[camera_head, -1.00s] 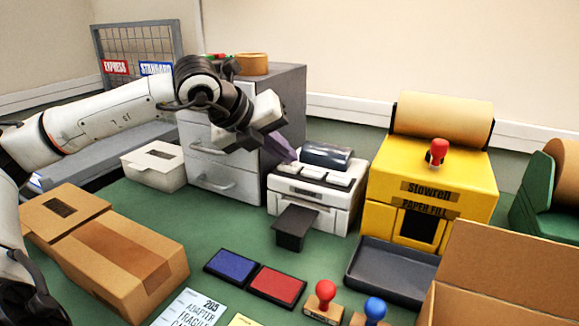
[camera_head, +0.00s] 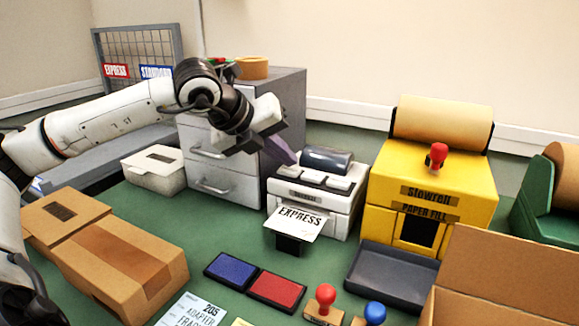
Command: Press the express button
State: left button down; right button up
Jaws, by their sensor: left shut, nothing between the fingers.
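The white label printer (camera_head: 344,212) stands in front of the grey drawer cabinet, with a row of pale buttons (camera_head: 312,177) on top and a dark roll behind them. A white label printed EXPRESS (camera_head: 297,219) sticks out of its front over a small black tray (camera_head: 290,245). My left gripper (camera_head: 289,158) is shut and empty, its purplish fingertips just above and behind the left end of the button row, seemingly apart from it. The button lettering is too small to read. My right gripper is not in view.
The yellow paper-fill machine (camera_head: 480,190) stands right of the printer. The grey drawer cabinet (camera_head: 290,100) is close behind my left gripper. Blue (camera_head: 231,269) and red (camera_head: 277,290) ink pads, stamps and a cardboard box (camera_head: 120,255) lie in front. Green table is free left of the printer.

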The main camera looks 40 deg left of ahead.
aim_at(285, 171)
pick_arm(q)
jog(key=shift+r, duration=0.45)
jog(key=shift+r+p, duration=0.1)
jog(key=shift+p, duration=0.2)
jog(key=shift+r, duration=0.3)
notch_tip(285, 171, up, 4)
jog(key=p, duration=0.4)
jog(key=shift+r+p, duration=0.2)
jog(key=shift+p, duration=0.1)
jog(key=shift+f, duration=0.1)
